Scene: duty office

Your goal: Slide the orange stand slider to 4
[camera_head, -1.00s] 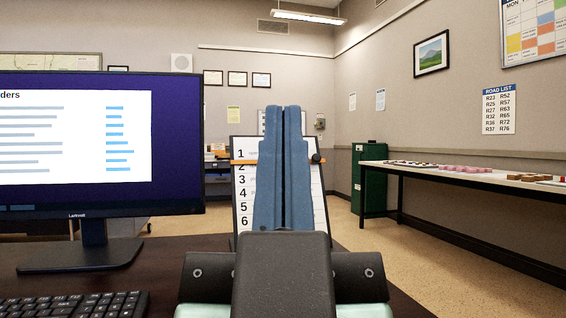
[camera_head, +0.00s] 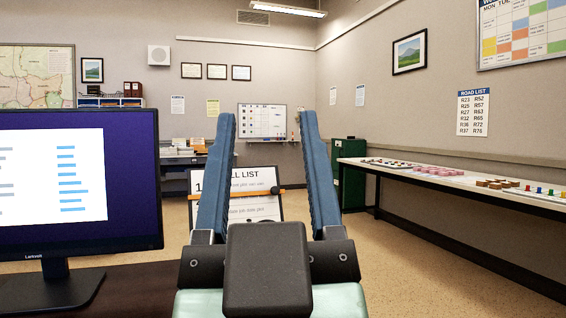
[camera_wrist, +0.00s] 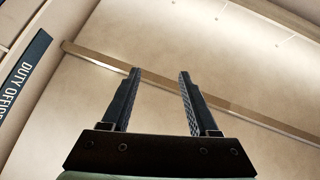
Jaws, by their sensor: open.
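The stand (camera_head: 268,210) is a white list board behind my gripper in the head view, partly covered by my fingers. Its orange slider (camera_head: 243,194) is a thin bar across the board with a dark knob at its right end. The bar lies just under the row marked 1; the lower numbers, including 4, are hidden. My gripper (camera_head: 267,115) is open and empty, fingers pointing up in front of the stand. I cannot tell any contact. In the wrist view, my gripper (camera_wrist: 160,72) shows open against wall and ceiling; the stand is out of sight.
A monitor (camera_head: 135,180) stands on the dark desk (camera_head: 130,290) at left, close to my gripper. A long white table (camera_head: 440,181) with small items runs along the right wall. A green cabinet (camera_head: 350,165) stands behind. The floor between is clear.

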